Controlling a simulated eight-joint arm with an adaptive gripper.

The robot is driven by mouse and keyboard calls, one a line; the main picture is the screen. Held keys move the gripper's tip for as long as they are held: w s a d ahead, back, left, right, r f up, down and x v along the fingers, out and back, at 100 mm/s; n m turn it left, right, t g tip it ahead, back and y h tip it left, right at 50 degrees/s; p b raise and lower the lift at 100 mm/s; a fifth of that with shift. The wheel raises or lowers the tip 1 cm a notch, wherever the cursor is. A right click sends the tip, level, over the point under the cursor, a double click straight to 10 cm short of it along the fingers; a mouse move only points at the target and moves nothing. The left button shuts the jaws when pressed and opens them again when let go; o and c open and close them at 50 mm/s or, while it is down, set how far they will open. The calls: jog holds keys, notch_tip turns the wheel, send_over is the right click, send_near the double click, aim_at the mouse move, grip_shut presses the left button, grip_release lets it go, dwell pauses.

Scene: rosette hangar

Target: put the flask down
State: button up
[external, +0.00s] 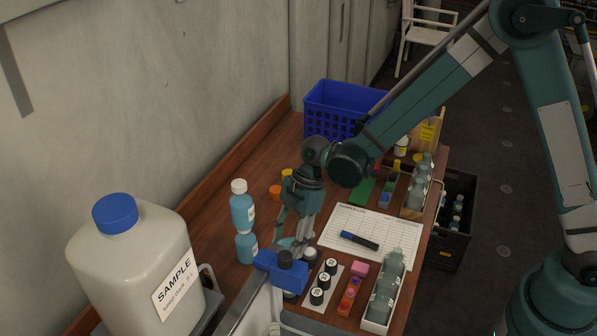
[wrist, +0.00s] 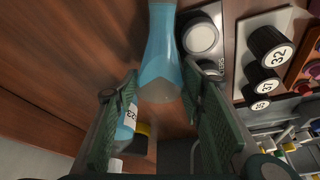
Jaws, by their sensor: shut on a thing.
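In the wrist view, the flask (wrist: 160,62) is a pale blue tapered vessel between the fingertips of my gripper (wrist: 152,90). Its upper part is cut off by the picture edge. My gripper (external: 293,243) is shut on it and points down over the near part of the wooden table (external: 222,225) in the external view. There the flask is largely hidden or hard to separate from the gripper and a blue block-like object (external: 279,271) beside it. I cannot tell whether its base touches the table.
Blue bottles (external: 242,212) stand left of the gripper. A large sample jug (external: 135,265) is at front left. Numbered black-capped vials (external: 323,281) and a tray of clear bottles (external: 376,325) are to the right. A log sheet with a marker (external: 359,240) and a blue basket (external: 335,122) lie behind.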

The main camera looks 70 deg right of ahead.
jog(key=shift+f, duration=0.15)
jog(key=o, duration=1.1)
jog(key=shift+r, duration=0.2)
jog(key=shift+p+v, duration=0.4)
jog(key=shift+v, duration=5.55)
jog(key=shift+r, duration=0.1)
